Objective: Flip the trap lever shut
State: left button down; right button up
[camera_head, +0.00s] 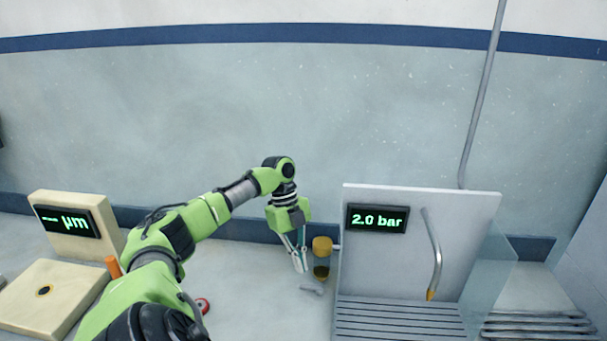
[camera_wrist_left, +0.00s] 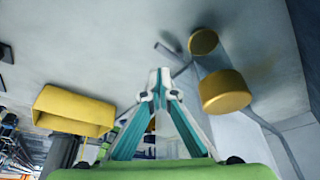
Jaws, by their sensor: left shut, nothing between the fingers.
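The trap, with a yellow cylinder (camera_head: 322,243) above a darker amber piece (camera_head: 321,273), is mounted left of the grey panel. A small grey piece (camera_head: 311,289), which looks like the trap lever, shows just below and right of my left fingertips. My left gripper (camera_head: 301,268) points down beside the trap on its left, shut and empty. In the left wrist view my closed fingertips (camera_wrist_left: 160,80) are left of two yellow round pieces (camera_wrist_left: 225,91). A grey bar (camera_wrist_left: 172,54) shows beyond the tips; contact cannot be told. My right gripper is not in view.
The grey panel (camera_head: 370,258) carries a 2.0 bar display (camera_head: 377,218) and a bent metal pipe (camera_head: 436,255). A clear screen (camera_head: 487,275) stands to its right. A cream gauge unit (camera_head: 83,252) stands at left. A yellow box-like part (camera_wrist_left: 72,108) shows in the wrist view.

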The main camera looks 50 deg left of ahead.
pick_arm(q)
jog(key=v, duration=0.5)
jog(key=shift+d+r, duration=0.1)
jog(key=shift+r, duration=0.25)
jog(key=shift+s+d+f, duration=0.1)
